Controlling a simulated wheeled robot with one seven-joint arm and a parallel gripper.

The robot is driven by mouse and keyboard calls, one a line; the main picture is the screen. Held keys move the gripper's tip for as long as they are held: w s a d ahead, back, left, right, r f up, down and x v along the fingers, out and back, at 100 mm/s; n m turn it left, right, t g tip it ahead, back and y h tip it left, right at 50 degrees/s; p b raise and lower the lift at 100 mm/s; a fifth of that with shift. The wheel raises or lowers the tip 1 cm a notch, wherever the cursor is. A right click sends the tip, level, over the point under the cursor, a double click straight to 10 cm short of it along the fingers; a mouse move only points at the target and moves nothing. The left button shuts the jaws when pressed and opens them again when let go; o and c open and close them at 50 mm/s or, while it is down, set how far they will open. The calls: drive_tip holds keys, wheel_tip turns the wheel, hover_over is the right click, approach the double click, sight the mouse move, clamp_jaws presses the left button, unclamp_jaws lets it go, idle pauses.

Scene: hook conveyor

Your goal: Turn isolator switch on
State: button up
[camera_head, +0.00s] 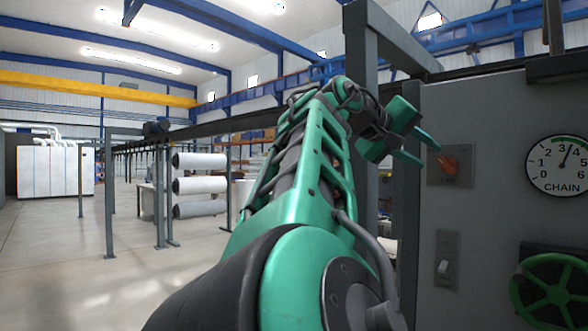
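The lettering under the knob is too small to read. My gripper (429,157) is just left of the knob in the picture, with its green fingers apart and nothing seen between them. The fingertips point toward the knob. I cannot tell whether they touch it. My green arm reaches up from the bottom middle.
The grey panel (480,116) also carries a CHAIN dial (559,165), a white rocker switch (445,262) and a green handwheel (549,290). A dark post (361,60) stands left of the panel, close behind my arm. The floor (50,255) at the left is open.

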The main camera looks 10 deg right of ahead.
sight(444, 165)
drive_tip(key=x, duration=0.3)
drive_tip(key=w+x, duration=0.1)
drive_tip(key=x, duration=0.6)
drive_tip(key=shift+w+d+r, duration=0.1)
drive_tip(key=shift+w+r, duration=0.2)
drive_tip(key=shift+w, duration=0.1)
clamp_jaws()
